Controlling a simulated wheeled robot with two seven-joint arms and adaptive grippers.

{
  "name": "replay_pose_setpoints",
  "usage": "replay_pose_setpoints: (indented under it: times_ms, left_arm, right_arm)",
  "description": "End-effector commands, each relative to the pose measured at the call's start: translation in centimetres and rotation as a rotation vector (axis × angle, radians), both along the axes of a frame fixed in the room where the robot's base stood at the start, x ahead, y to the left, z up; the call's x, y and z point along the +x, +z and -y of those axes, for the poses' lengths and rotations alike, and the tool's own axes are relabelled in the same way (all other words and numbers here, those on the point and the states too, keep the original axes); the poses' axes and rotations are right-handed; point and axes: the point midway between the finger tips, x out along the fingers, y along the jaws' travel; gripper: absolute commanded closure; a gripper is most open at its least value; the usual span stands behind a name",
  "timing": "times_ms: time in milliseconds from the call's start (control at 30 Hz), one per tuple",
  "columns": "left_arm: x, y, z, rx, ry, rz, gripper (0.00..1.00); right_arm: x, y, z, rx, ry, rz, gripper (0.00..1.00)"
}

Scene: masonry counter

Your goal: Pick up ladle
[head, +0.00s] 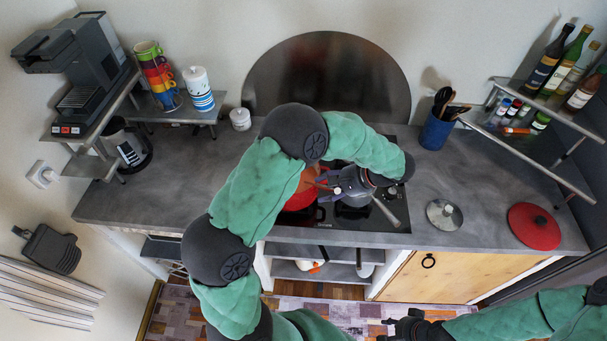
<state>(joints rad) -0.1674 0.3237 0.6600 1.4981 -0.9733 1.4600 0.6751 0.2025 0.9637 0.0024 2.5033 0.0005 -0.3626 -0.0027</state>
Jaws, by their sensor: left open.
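A thin brown handle (320,185) sticks out over the red pot (300,196) on the stove; it may be the ladle, but its lower end is hidden. My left gripper (328,186) is open, beside the pot's right rim and close to this handle. I cannot tell if they touch. My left arm covers much of the pot. My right gripper (388,329) is low at the bottom edge, in front of the counter and far from the pot. Its jaws are too small and dark to read.
A grey pan handle (386,212) points forward right of my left gripper. A glass lid (444,214) and a red lid (534,226) lie on the right counter. A blue utensil holder (435,132) stands behind. The left counter is mostly clear.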

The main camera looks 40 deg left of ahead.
Motion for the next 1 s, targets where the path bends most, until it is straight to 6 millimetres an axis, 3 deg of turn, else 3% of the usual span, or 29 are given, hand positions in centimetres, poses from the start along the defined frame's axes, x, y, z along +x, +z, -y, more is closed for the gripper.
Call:
replay_pose_setpoints:
  times_ms: [300,367,500,867,1000]
  left_arm:
    - [-0.1,-0.5,-0.4,-0.001,0.000,0.001,0.45]
    - [-0.1,-0.5,-0.4,-0.001,0.000,0.001,0.60]
    - [-0.1,-0.5,-0.4,-0.001,0.000,0.001,0.99]
    - [-0.1,-0.3,-0.4,-0.001,0.000,0.003,1.00]
    - [0.0,0.9,-0.4,0.000,0.000,0.006,1.00]
  right_arm:
    - [0.0,0.1,0.0,0.000,0.000,0.000,0.60]
    - [0.0,0.1,0.0,0.000,0.000,0.000,0.60]
    - [0.0,0.1,0.0,0.000,0.000,0.000,0.60]
    - [0.0,0.1,0.0,0.000,0.000,0.000,0.60]
    - [0.0,-0.1,0.0,0.000,0.000,0.000,0.60]
